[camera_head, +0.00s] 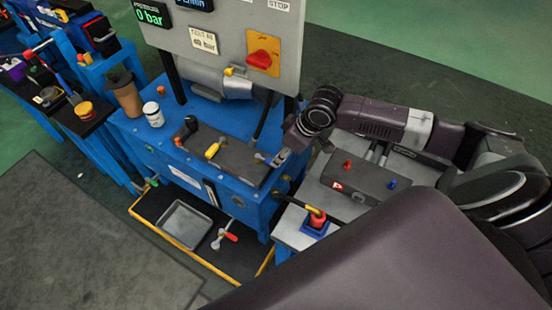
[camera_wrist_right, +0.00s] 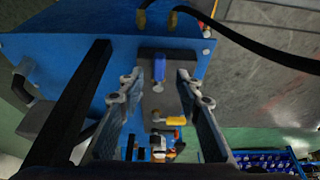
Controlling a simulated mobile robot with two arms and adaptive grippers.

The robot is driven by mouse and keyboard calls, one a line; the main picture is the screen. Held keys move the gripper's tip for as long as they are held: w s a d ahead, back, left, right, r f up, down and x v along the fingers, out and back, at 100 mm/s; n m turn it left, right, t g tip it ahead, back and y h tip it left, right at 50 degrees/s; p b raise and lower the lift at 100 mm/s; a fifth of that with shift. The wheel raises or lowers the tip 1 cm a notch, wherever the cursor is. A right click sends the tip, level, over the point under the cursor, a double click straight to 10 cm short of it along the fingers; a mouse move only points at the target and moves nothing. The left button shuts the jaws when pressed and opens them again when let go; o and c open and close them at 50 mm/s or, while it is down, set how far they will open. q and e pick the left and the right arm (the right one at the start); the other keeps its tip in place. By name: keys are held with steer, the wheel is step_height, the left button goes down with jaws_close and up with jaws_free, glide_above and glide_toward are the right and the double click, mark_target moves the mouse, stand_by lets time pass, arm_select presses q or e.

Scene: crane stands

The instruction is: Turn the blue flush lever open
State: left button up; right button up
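The blue flush lever (camera_wrist_right: 159,68) sits near the end of a dark valve block (camera_head: 238,162) on the blue bench. In the right wrist view it lies between the tips of my right gripper (camera_wrist_right: 158,80), which is open, with a gap visible on both sides of the lever. My left gripper is not in view.
A grey panel (camera_head: 230,45) with a red switch (camera_head: 263,58) stands behind the block. A brown cup (camera_head: 126,95) and a white container (camera_head: 153,115) stand left on the bench. A drip tray (camera_head: 186,224) lies below. A black hose (camera_wrist_right: 240,45) curves beyond the lever.

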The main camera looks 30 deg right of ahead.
mark_target(267, 162)
steer(key=shift+x, duration=2.6)
jaws_close()
